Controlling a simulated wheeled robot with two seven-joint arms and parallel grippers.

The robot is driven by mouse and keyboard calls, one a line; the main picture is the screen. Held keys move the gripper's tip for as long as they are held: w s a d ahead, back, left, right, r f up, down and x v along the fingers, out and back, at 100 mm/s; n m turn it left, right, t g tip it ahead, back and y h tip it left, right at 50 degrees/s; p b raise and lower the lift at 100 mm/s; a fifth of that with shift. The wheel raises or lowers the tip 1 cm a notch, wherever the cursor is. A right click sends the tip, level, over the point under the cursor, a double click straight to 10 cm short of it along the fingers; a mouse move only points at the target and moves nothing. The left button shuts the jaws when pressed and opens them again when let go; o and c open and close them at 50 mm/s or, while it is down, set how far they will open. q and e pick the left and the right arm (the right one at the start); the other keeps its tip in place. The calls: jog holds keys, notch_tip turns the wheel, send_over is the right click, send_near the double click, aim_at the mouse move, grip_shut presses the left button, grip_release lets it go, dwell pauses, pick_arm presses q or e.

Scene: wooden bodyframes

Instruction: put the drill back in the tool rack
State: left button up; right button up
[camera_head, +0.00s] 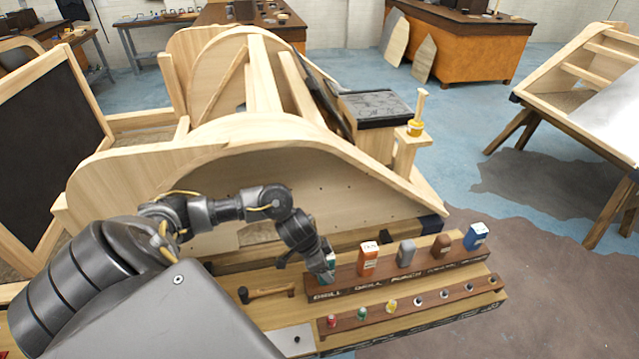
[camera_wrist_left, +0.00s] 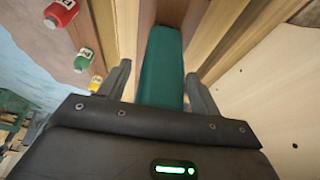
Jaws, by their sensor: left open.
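The tool rack (camera_head: 434,262) is a dark wooden strip with painted labels, two of which read "DRILL". A teal block-like tool (camera_head: 331,259), apparently the drill, is upright at its left end, partly hidden by my left gripper (camera_head: 318,270). In the left wrist view the teal tool (camera_wrist_left: 162,65) lies between the two fingers of my left gripper (camera_wrist_left: 160,85), which are open with gaps on both sides. Whether its lower end is seated in the rack is hidden. My right gripper is not in view.
Orange (camera_head: 368,258), grey (camera_head: 406,252), brown (camera_head: 441,245) and blue (camera_head: 476,237) tools stand along the rack. A hammer (camera_head: 266,293) lies to the left. A large wooden bodyframe (camera_head: 330,190) rises close behind.

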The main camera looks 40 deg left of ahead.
pick_arm(q)
jog(key=p+v, duration=0.1)
jog(key=v, duration=1.1)
jog(key=shift+r, duration=0.2)
